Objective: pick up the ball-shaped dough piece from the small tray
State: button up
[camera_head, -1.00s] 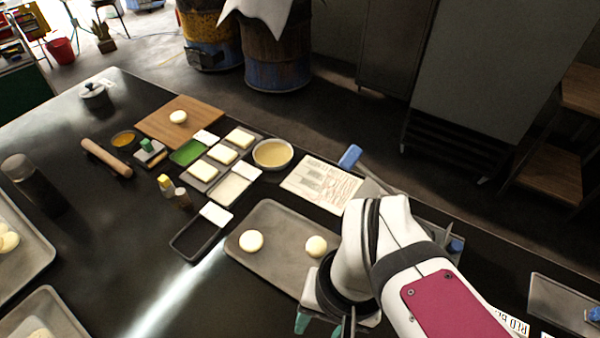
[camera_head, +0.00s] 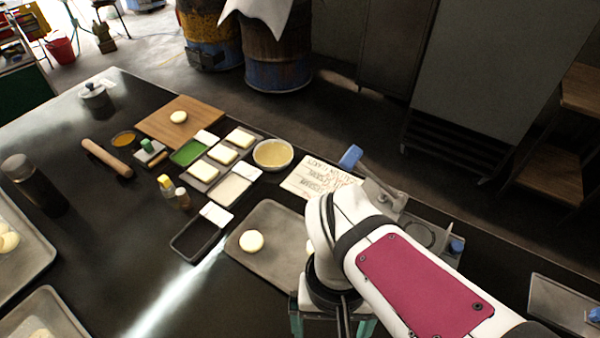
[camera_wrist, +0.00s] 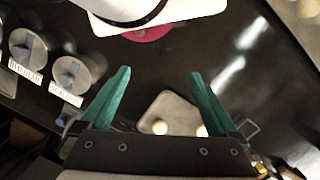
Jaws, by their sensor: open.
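A grey metal tray (camera_head: 268,212) lies on the dark counter. A pale round dough ball (camera_head: 251,241) sits on its left part; a second is almost wholly hidden behind my arm. In the wrist view the tray (camera_wrist: 181,108) shows ahead of my gripper, with one dough ball (camera_wrist: 160,127) between the fingers and another (camera_wrist: 202,131) by the right finger. My gripper (camera_wrist: 160,73) has teal fingers, spread apart and empty. In the head view my gripper (camera_head: 332,325) is at the tray's near right side, partly hidden by my arm. I cannot tell its height.
Small trays with pale slabs (camera_head: 203,171) and a bowl (camera_head: 273,154) stand behind the tray. A written sheet (camera_head: 318,178) and a blue-handled tool (camera_head: 350,157) lie behind my arm. More dough trays (camera_head: 40,250) are at the left. Open counter lies left of the tray.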

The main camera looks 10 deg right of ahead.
jog(key=w+d+f+n+h, duration=0.3)
jog(key=f+n+h, duration=0.2)
jog(key=n+h, duration=0.4)
jog(key=w+a+f+n+t, duration=0.3)
jog(key=n, duration=0.4)
jog(key=w+a+f+n+t, duration=0.2)
jog(key=a+f+n+t, duration=0.1)
jog(key=n, duration=0.4)
jog(key=w+a+f+n+t, duration=0.3)
jog(key=n+t, duration=0.2)
jog(key=n, duration=0.2)
jog(key=shift+w+f+h, duration=0.35)
jog(key=shift+f+h, duration=0.05)
jog(key=x, duration=0.9)
jog(key=shift+w+d+f, duration=0.1)
jog(key=shift+w+d, duration=0.05)
jog(key=shift+w, duration=0.2)
jog(key=x, duration=0.5)
jog(key=shift+w+d, duration=0.1)
jog(key=shift+w, duration=0.4)
jog(key=c, duration=1.5)
jog(key=shift+o, duration=0.2)
